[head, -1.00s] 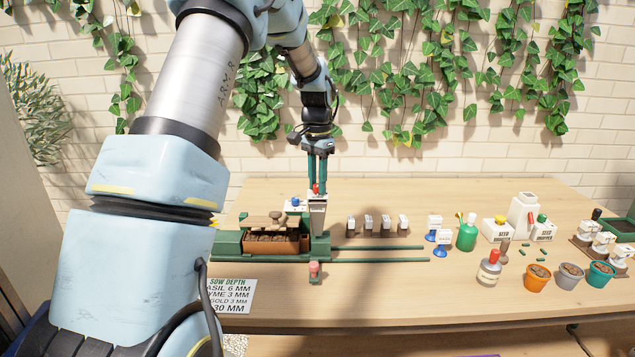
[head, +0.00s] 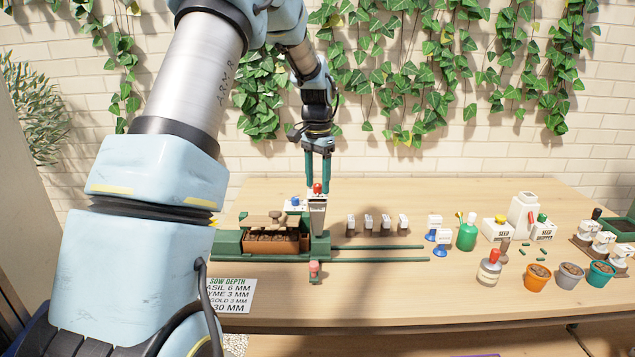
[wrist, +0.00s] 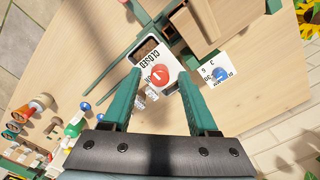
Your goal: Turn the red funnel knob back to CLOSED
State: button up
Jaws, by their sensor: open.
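The red funnel knob (head: 317,188) sits on top of the pale funnel (head: 317,205) at the right end of the green planter rig. In the wrist view the red knob (wrist: 160,76) shows from above with a white mark on it, on a white plate (wrist: 147,58) that reads CLOSED near its far end and has other lettering partly hidden beside the knob. My gripper (head: 318,192) is open and empty, fingers pointing down. In the wrist view its two green fingers (wrist: 160,84) appear on either side of the knob, apart from it; the head view shows the fingertips at or just above knob height.
A blue knob (head: 295,202) on a white plate stands just left of the funnel. A soil-filled planter box (head: 272,249) lies below left. Green rails (head: 385,254) run right, with several labelled white markers (head: 377,223) behind them. Pots and bottles stand farther right.

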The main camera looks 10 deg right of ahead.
notch_tip(320, 180, up, 10)
jog(key=b, duration=0.2)
jog(key=shift+r, duration=0.2)
jog(key=s+a+f+n, duration=0.5)
jog(key=s+a+f, duration=0.2)
jog(key=s+a, duration=0.3)
jog(key=s+a+f+n+t, duration=0.1)
jog(key=s+a+f+n, duration=0.4)
jog(key=s+a, duration=0.6)
jog(key=shift+s+f+t, duration=0.3)
jog(key=shift+s+f, duration=0.3)
jog(key=shift+f, duration=0.25)
jog(key=shift+c, duration=0.2)
